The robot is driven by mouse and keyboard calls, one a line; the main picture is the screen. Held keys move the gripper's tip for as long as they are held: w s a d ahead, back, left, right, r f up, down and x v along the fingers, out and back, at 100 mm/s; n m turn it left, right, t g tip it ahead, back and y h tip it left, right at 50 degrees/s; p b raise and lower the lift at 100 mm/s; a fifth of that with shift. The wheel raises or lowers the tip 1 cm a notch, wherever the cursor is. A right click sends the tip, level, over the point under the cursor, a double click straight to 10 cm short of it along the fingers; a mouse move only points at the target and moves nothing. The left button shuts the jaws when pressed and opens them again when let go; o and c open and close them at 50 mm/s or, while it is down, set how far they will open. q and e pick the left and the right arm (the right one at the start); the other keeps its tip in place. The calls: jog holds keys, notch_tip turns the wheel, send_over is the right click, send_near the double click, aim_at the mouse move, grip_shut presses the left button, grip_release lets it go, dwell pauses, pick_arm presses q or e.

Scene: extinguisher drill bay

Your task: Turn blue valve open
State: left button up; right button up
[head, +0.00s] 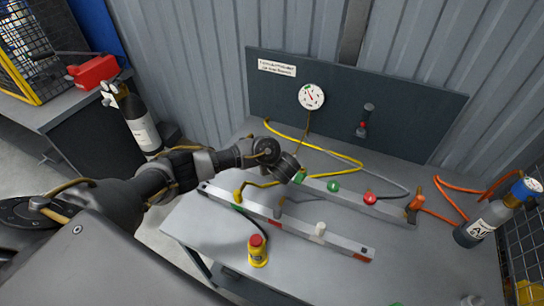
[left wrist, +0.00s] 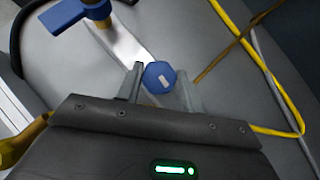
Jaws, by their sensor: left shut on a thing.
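The blue valve (left wrist: 157,73) is a round blue knob with a pale mark on top, seen in the left wrist view. My left gripper (left wrist: 160,86) has one finger on each side of it and is shut on it. In the head view my left gripper (head: 297,176) is at the left end of the back rail (head: 392,211), and it hides the blue valve there. A green knob (head: 333,187) and a red knob (head: 369,198) stand farther right on the same rail. My right gripper is in neither view.
A front rail (head: 285,224) with a white knob (head: 320,229) lies nearer. A blue lever (left wrist: 75,16) shows in the left wrist view. A gas cylinder (head: 480,226) stands at right.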

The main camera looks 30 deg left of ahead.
pick_arm(q)
jog(key=shift+d+r+n+g+y+p, duration=0.1)
jog(key=shift+n+g+y+p, duration=0.2)
jog(key=shift+n+p, duration=0.25)
jog(key=shift+w+n, duration=0.1)
jog(key=shift+n, duration=0.15)
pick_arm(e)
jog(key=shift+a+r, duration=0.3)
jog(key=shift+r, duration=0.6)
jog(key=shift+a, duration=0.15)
pick_arm(q)
jog(key=o, duration=1)
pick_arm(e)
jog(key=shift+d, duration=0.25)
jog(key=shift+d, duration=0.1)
